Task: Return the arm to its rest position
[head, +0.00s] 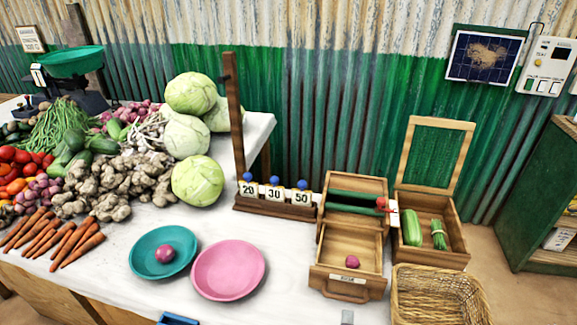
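Neither of my grippers shows in the head view, and no arm of mine can be made out. On the white-covered table (300,265), a teal plate (145,268) holds a reddish onion (165,253). A pink plate (228,270) beside it is empty. A wooden drawer box (356,182) stands to the right, with its lower drawer (349,282) pulled open and a small reddish onion (352,261) inside.
Vegetables and cabbages (198,181) fill the table's left. A number rack (275,207) stands mid-table. An open wooden box (457,255) holds green vegetables; a wicker basket (440,295) is in front. A green scale (70,62) stands at back left.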

